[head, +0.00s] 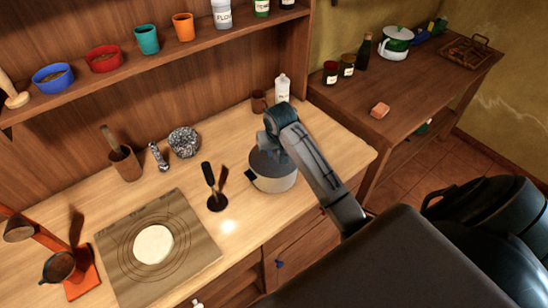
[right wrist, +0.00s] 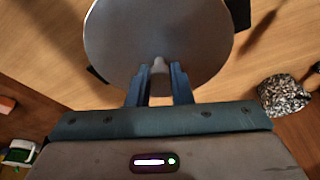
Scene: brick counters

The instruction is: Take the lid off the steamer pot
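The steamer pot (head: 274,183) stands on the light wooden counter, with dark side handles. Its grey round lid (head: 262,163) sits on top; in the right wrist view the lid (right wrist: 120,35) fills the top middle. My right gripper (head: 268,140) reaches down over the lid from the right. In the right wrist view its two fingers (right wrist: 159,82) stand on either side of the lid's small grey knob (right wrist: 159,70) and appear closed against it. My arm hides part of the pot and lid in the head view. My left gripper is not in view.
Dark-handled utensils (head: 212,185) stand left of the pot. A white bottle (head: 282,88) and brown cup (head: 259,101) stand behind. A board with dough (head: 153,244), a mortar (head: 124,163) and a speckled ball (head: 184,142) are farther left. A side table (head: 420,85) stands right.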

